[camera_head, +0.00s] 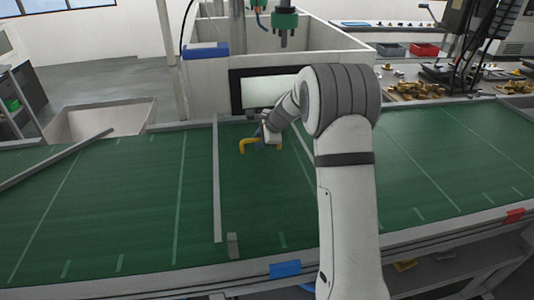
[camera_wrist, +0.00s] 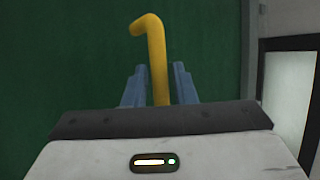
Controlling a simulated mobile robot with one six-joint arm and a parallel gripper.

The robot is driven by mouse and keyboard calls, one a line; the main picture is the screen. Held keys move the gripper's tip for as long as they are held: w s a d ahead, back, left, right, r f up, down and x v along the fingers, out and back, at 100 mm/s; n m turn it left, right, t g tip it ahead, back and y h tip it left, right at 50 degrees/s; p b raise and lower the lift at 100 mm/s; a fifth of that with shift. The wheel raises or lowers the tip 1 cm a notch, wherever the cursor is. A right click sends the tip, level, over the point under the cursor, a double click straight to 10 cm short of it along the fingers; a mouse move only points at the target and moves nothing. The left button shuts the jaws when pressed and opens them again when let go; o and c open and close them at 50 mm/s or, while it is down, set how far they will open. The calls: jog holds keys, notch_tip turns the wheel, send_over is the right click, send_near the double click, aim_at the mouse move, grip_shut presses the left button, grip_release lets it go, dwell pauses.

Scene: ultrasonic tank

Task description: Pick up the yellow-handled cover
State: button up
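The yellow handle (camera_head: 262,146) of the cover shows as a bent bar low over the green surface, just left of my forearm. In the wrist view the yellow handle (camera_wrist: 157,60) runs up between the two blue-grey fingers and bends left at its top. My gripper (camera_head: 266,138) is at the handle. In the wrist view my gripper (camera_wrist: 159,85) has one finger on each side of the bar, with narrow gaps visible, so it looks open around it. The cover's plate cannot be made out from the green surface.
The green worktop (camera_head: 120,200) carries a grey rail (camera_head: 217,190) left of the handle. Behind stands a white-walled tank (camera_head: 207,85) with a dark-framed pale panel (camera_head: 262,92). Brass-coloured parts (camera_head: 415,90) lie at the back right. The worktop on the left is mostly clear.

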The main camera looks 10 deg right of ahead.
jog(key=shift+a+f, duration=0.15)
jog(key=shift+f, duration=0.05)
jog(key=shift+c, duration=0.5)
grip_shut()
jog(key=shift+w+r, duration=0.15)
jog(key=shift+r, duration=0.1)
